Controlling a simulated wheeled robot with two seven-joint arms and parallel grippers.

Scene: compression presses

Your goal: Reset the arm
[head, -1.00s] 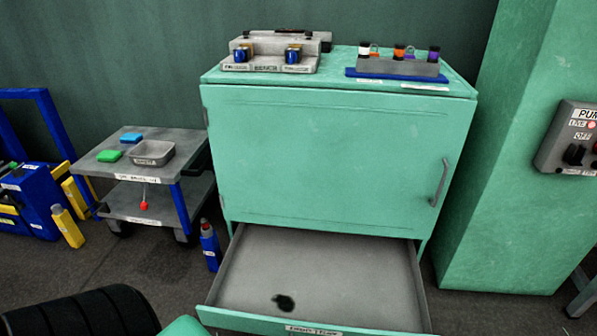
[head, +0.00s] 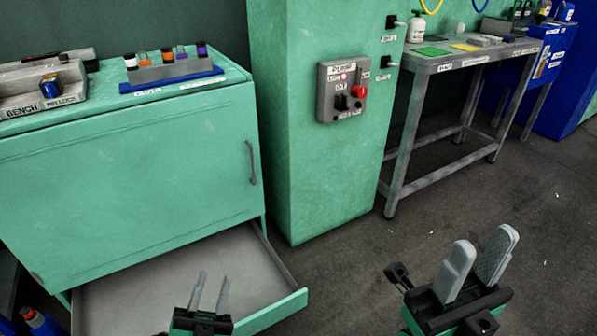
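My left gripper (head: 209,296) is at the bottom of the head view, in front of the pulled-out drawer (head: 283,269). Its two thin fingers stand apart with nothing between them. My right gripper (head: 480,263) is at the lower right, above the dark floor. Its two grey finger pads are apart and empty. Neither gripper appears to touch anything. My arms behind the grippers are mostly out of the picture.
The green cabinet (head: 150,180) stands at left with its drawer open. A rack (head: 172,72) of small bottles sits on top. A green column carries a pump switch box (head: 343,89). A metal table (head: 460,58) stands at back right. The floor (head: 350,265) between is clear.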

